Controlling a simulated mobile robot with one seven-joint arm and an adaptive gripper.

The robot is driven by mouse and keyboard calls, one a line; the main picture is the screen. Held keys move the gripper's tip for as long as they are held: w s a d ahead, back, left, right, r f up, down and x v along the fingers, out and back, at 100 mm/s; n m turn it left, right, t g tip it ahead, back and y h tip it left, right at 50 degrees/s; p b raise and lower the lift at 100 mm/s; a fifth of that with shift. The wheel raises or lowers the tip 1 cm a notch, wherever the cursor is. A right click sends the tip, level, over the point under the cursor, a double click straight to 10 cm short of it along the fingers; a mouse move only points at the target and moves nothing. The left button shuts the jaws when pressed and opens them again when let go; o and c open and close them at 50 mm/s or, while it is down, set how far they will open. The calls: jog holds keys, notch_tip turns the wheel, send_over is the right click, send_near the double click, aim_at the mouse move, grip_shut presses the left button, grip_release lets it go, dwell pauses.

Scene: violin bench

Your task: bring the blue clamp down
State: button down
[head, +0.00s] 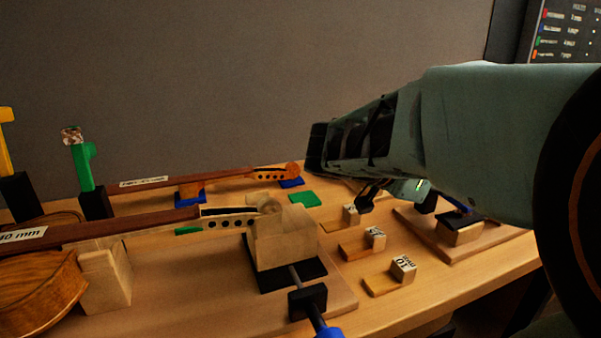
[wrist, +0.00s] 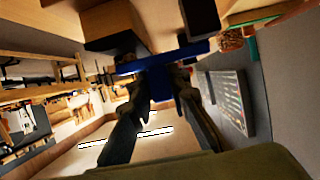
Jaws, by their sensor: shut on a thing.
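In the wrist view my gripper (wrist: 160,78) has its two dark fingers closed on the stem of a blue clamp (wrist: 180,54). The clamp's blue bar lies across just past the fingertips, close to a dark block (wrist: 200,18) and a wooden block (wrist: 110,22). In the head view my arm comes in from the right, above the bench, and hides most of the grip. A small blue piece (head: 456,205) shows under the arm, above a black-topped wooden block (head: 460,230); I cannot tell for sure that it is the held clamp.
Two violins lie with their necks (head: 150,221) pointing right. A green clamp (head: 82,165) and a yellow clamp (head: 6,140) stand upright at left. Several small labelled wooden blocks (head: 403,269) sit on the bench. A clamp with a blue handle (head: 330,332) is in front.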

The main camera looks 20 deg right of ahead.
dwell(0.5)
jog(key=c, duration=1.8)
grip_release()
jog(key=v, duration=0.7)
jog(key=shift+a, duration=0.3)
jog(key=shift+s+r, duration=0.1)
jog(key=shift+s, duration=0.05)
